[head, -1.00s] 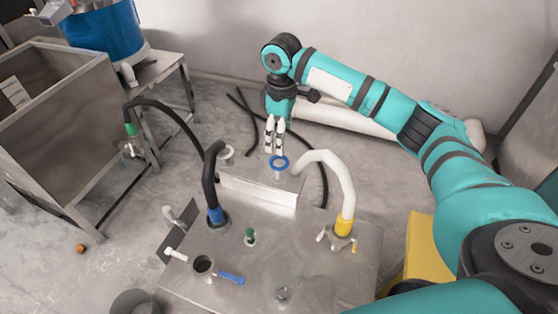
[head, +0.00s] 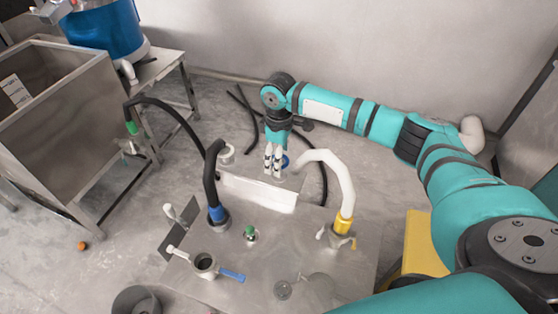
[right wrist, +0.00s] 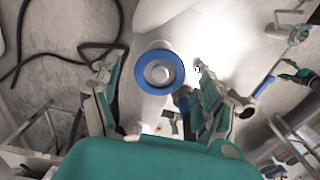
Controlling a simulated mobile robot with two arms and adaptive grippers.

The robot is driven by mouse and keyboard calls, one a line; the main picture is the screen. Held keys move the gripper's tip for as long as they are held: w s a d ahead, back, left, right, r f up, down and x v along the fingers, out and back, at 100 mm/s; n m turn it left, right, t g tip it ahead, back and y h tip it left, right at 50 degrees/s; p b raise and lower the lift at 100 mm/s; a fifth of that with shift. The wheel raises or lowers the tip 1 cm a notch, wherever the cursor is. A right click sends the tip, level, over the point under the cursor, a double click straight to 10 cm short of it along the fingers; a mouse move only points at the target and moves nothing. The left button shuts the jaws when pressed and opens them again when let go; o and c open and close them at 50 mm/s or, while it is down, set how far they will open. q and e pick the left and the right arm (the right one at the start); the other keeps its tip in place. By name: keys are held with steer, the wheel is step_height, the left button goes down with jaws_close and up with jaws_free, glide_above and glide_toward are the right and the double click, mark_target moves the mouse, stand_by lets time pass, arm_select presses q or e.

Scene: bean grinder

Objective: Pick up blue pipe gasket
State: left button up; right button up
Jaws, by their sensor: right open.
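The blue pipe gasket (right wrist: 143,73) is a blue ring around the end of a pale pipe, between my right gripper's fingers (right wrist: 153,68) in the right wrist view. In the head view the gasket (head: 286,160) is partly hidden behind my right gripper (head: 273,172), at the back of the metal table. The right gripper is open and points down, with its fingers spread on either side of the ring. In the right wrist view there is a gap between each finger and the ring.
The metal table (head: 235,262) carries a black hose with a blue collar (head: 217,213), a white hose with a yellow collar (head: 343,222) and a blue-handled valve (head: 231,275). A pale upright plate (head: 258,192) stands close to the gripper. A steel bin (head: 60,120) is at left.

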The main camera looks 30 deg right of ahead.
steer(key=shift+f+p, duration=0.25)
steer(key=shift+p, duration=0.2)
stand_by(0.5)
steer(key=c, duration=0.9)
